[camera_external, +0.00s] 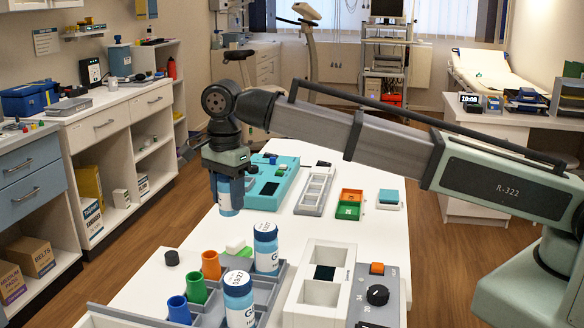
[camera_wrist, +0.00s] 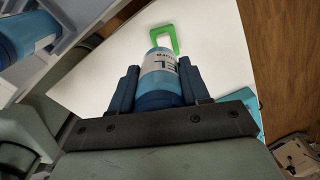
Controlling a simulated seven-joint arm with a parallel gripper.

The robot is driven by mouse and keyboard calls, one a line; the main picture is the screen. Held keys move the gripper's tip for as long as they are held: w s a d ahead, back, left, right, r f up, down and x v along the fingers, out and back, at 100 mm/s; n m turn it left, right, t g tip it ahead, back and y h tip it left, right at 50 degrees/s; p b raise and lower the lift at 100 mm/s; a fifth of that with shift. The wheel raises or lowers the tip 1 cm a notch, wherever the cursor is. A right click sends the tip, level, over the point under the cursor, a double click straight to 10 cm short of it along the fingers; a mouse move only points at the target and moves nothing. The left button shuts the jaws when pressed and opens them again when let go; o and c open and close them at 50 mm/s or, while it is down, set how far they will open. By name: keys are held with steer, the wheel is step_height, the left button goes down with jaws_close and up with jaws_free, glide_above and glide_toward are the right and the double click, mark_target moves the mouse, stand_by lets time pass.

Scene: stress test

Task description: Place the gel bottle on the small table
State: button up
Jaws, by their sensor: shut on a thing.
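My gripper (camera_external: 229,180) points down over the left edge of the long white table (camera_external: 170,285). It is shut on a blue gel bottle (camera_external: 228,205) with a white label; the fingers hide its upper part in the outside view. In the wrist view the bottle (camera_wrist: 160,70) sits between the two dark fingers (camera_wrist: 160,85). I cannot tell whether its base touches the table. Two similar blue bottles with white labels stand at the front, one by the grey rack (camera_external: 266,250) and one nearer (camera_external: 239,300). Which surface is the small table is unclear.
Orange (camera_external: 211,265), green (camera_external: 196,287) and blue (camera_external: 177,309) cups stand beside the bottles. A teal case (camera_external: 275,178), a grey tray (camera_external: 314,193) and a white block (camera_external: 322,272) occupy the table. Bare surface shows along its left.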

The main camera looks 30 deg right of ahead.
steer(key=s+a+r+n, duration=0.2)
steer(key=s+a, duration=0.5)
steer(key=a, duration=0.6)
steer(key=s+a+r+n, duration=0.25)
steer(key=s+a, duration=0.45)
steer(key=a, duration=0.5)
steer(key=shift+w+f, duration=0.1)
steer(key=shift+f, duration=4.6)
steer(key=shift+f, duration=0.15)
steer(key=o, duration=1.1)
step_height(320, 180, up, 12)
steer(key=shift+r, duration=0.2)
